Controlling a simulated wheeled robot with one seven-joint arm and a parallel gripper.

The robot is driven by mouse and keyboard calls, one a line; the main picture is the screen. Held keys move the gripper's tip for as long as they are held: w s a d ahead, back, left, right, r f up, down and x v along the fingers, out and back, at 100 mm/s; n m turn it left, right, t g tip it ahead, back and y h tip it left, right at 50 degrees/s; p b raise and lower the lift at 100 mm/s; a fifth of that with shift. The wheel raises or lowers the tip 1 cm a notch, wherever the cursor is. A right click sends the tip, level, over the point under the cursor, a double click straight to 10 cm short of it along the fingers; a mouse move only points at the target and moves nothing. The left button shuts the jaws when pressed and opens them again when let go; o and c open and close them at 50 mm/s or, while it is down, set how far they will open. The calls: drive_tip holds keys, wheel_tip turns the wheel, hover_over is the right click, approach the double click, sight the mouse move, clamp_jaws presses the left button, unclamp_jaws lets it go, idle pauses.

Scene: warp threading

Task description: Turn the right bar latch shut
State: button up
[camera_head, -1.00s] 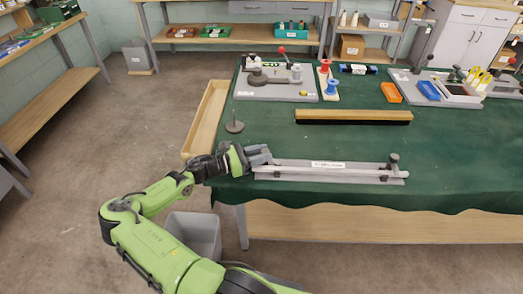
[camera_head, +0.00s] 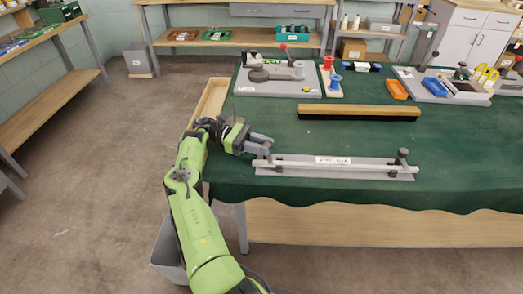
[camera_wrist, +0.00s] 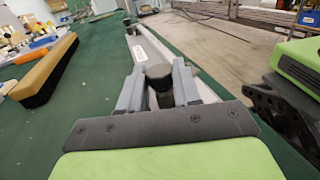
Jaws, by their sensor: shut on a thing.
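A pale bar (camera_head: 335,162) with a white label lies along a grey base plate (camera_head: 340,174) at the table's front edge. A dark latch knob (camera_head: 402,156) stands upright at the bar's right end in the head view. My gripper (camera_head: 266,148) is at the bar's left end. In the wrist view my gripper (camera_wrist: 158,88) has its two fingers on either side of a dark round latch knob (camera_wrist: 159,74), shut on it. The bar (camera_wrist: 150,45) runs away from this knob. The fingers hide the latch's lower part, so its exact angle cannot be told.
A wooden strip with a black underside (camera_head: 358,112) lies behind the bar. Fixtures with a red-knobbed lever (camera_head: 283,46), spools (camera_head: 335,85) and blue and orange bins stand farther back. A wooden tray (camera_head: 208,105) is at the table's left edge. Green cloth around the bar is clear.

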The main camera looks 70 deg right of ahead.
drive_tip(key=shift+y, duration=0.3)
drive_tip(key=o, duration=1.1)
drive_tip(key=shift+c, duration=0.2)
